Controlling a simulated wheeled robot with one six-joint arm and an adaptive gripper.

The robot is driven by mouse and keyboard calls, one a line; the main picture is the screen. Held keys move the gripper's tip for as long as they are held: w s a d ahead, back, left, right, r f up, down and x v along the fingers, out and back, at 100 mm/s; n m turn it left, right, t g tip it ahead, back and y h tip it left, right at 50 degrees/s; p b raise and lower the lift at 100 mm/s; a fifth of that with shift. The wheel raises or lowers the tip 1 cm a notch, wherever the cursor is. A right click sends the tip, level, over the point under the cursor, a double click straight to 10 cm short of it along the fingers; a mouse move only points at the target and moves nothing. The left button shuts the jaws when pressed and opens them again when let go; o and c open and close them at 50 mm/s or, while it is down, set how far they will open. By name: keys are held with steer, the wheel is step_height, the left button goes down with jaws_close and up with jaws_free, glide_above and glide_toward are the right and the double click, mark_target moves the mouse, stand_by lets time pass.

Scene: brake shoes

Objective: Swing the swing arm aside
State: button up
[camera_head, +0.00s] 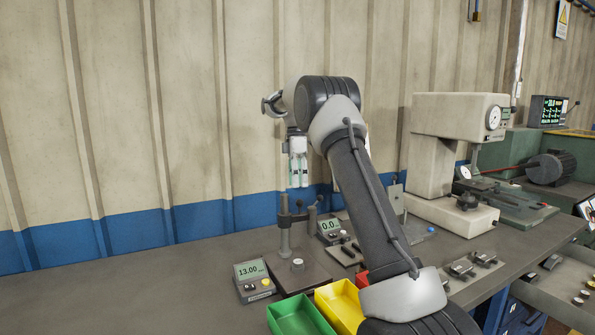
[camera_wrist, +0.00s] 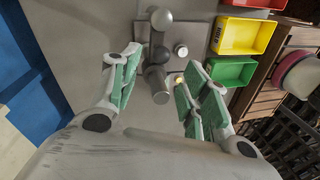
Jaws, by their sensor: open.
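The swing arm (camera_head: 300,217) is a short dark bar on an upright grey post (camera_head: 285,240), which stands on a dark base plate (camera_head: 312,277) on the bench. In the wrist view the swing arm (camera_wrist: 157,56) is seen from above, with rounded grey and dark ends. My gripper (camera_head: 298,186) points down just above the post and arm in the head view. In the wrist view my gripper (camera_wrist: 160,66) is open, with its green-padded fingers on either side of the arm's near end. Nothing is held, and contact cannot be made out.
Green (camera_head: 298,318), yellow (camera_head: 340,305) and red bins stand at the bench front. A display reading 13.00 (camera_head: 251,270) is left of the base plate; one reading 0.0 (camera_head: 330,226) is behind it. A beige machine (camera_head: 435,150) stands to the right. The left bench is clear.

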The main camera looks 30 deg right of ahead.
steer(key=r, duration=0.4)
steer(key=shift+w+d, duration=0.1)
steer(key=shift+w, duration=0.3)
